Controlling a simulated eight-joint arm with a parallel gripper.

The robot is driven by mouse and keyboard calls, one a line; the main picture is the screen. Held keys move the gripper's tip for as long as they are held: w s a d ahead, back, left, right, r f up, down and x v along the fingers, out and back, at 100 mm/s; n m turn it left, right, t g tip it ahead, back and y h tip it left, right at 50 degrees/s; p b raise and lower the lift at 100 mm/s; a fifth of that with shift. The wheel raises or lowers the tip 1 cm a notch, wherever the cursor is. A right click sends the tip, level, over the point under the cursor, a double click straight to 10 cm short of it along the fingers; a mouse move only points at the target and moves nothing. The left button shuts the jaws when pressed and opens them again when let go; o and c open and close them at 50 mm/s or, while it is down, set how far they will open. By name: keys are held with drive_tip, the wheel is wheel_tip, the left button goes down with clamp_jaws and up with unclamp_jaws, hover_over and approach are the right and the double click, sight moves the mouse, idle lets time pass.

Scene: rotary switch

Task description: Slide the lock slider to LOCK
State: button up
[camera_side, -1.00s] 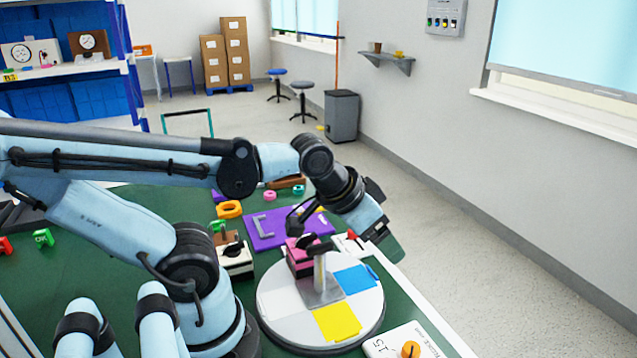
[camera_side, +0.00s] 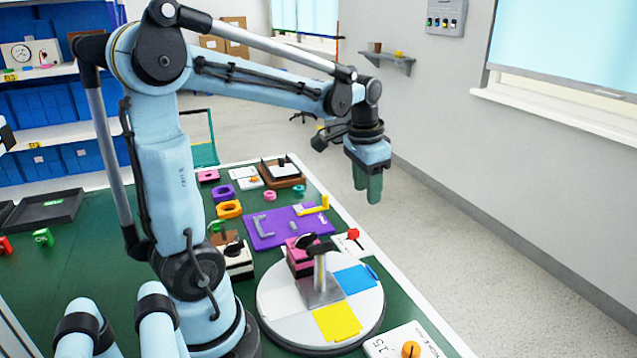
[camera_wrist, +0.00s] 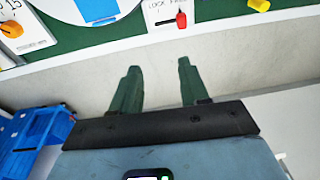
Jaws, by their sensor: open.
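The lock slider is a small white plate with a red knob (camera_side: 353,234) at the right edge of the green table, just behind the turntable. In the wrist view the red knob (camera_wrist: 181,19) is at the top, at the right side of the plate (camera_wrist: 160,16). Small lettering beside it seems to include LOCK. I cannot tell for sure which mark the knob is at. My gripper (camera_side: 368,188) is open and empty, pointing down, high above and behind the slider. Its green fingers (camera_wrist: 159,66) are apart in the wrist view, over the floor beyond the table edge.
A plate with an orange dial (camera_side: 411,349) is at the front right.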

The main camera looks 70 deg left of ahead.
drive_tip(key=g, duration=0.1)
hover_over(354, 230)
drive_tip(key=f, duration=0.1)
drive_tip(key=shift+g+h, duration=0.3)
wheel_tip(354, 230, down, 13)
drive_tip(key=shift+r, duration=0.15)
clamp_jaws()
idle(0.4)
